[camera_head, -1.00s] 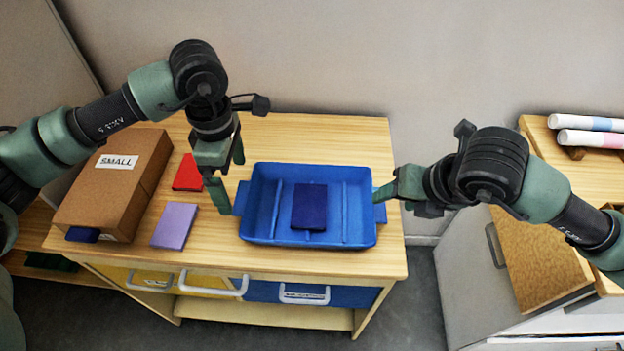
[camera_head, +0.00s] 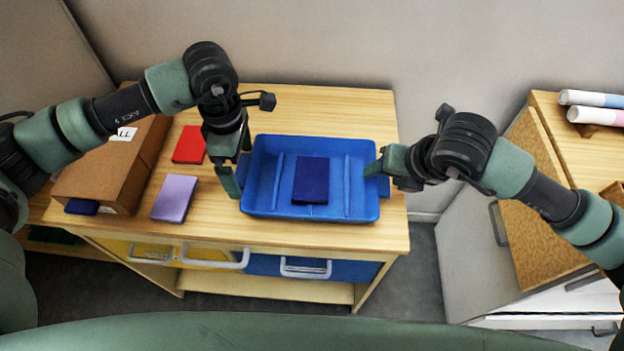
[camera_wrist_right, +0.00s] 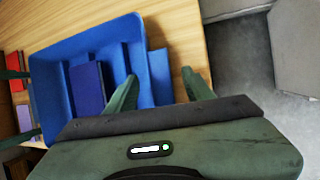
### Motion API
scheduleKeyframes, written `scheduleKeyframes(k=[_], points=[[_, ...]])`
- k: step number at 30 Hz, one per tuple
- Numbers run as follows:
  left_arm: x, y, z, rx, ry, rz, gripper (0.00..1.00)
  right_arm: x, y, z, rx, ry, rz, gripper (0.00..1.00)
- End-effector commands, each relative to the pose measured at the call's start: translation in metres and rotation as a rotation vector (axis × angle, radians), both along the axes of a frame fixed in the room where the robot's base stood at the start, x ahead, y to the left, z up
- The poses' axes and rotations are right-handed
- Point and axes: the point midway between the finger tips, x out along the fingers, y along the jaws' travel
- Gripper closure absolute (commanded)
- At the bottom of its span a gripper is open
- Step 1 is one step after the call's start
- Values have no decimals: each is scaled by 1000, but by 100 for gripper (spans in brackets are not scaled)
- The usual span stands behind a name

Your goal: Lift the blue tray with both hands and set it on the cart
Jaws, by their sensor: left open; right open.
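The blue tray (camera_head: 262,190) lies flat on the wooden table, with a dark blue flat block (camera_head: 311,180) inside it. The tray also shows in the right wrist view (camera_wrist_right: 50,100). My left gripper (camera_head: 236,172) is open at the tray's left end; its fingers partly hide the handle there. My right gripper (camera_head: 381,170) is open at the right end. In the right wrist view its two fingers (camera_wrist_right: 160,88) stand on either side of the right handle, one over the tray's inside. Contact cannot be told. I cannot identify the cart for sure.
The wooden table (camera_head: 340,110) has drawers in front. A brown box (camera_head: 110,180), a red block (camera_head: 190,145) and a lilac block (camera_head: 175,198) lie left of the tray. A second wooden table (camera_head: 585,150) with rolled papers (camera_head: 592,98) stands right. Grey floor shows between.

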Motion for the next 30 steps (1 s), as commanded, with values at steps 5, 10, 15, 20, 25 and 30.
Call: scheduleKeyframes(k=[5,10,15,20,25,30], points=[[0,0,-16,0,0,0,0,6,4,-14,0,0,-1,48],[0,0,-19,-1,-1,-1,0,7,5,-16,0,-1,0,48],[0,0,-19,-1,-1,-1,0,7,5,-16,0,-1,0,48],[0,0,-19,0,-1,-1,44,7,5,-16,0,-1,0,92],[0,0,-18,-1,-1,-1,69,7,5,-16,0,-1,0,100],[0,-1,-18,-1,-2,-1,69,8,5,-15,1,-2,0,100]])
